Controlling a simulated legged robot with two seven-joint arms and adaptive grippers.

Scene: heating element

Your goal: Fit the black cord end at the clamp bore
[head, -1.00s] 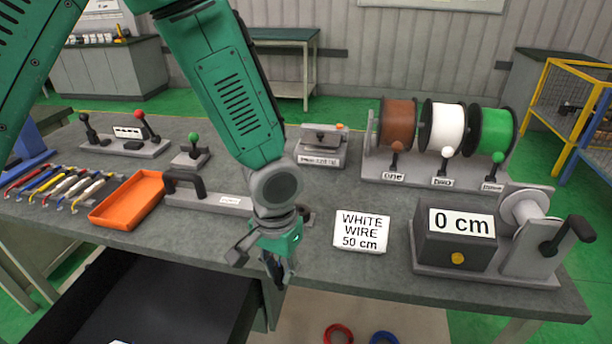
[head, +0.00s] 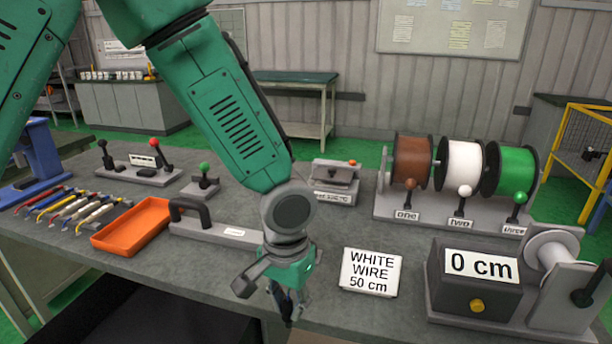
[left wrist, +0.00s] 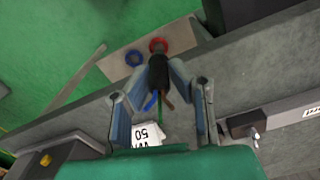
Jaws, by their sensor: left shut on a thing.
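My left gripper (head: 287,308) hangs in front of the table's front edge in the head view. In the left wrist view its blue-grey fingers (left wrist: 160,85) are closed around a black cord end (left wrist: 158,70). Thin blue, green and brown wires (left wrist: 158,100) come out of it. The fingers hide part of the cord, and the head view does not show it clearly. A long grey base (head: 215,232) with a black handle and a label lies left of the gripper. I cannot tell for sure which fixture is the clamp, and no bore is visible. My right gripper is not in view.
The orange tray (head: 135,227) and coloured tools lie left. A sign (head: 371,272) and the 0 cm box (head: 475,285) stand right. Wire spools (head: 460,165) stand at the back. Red (left wrist: 158,44) and blue (left wrist: 135,58) rings lie below, beyond the table edge.

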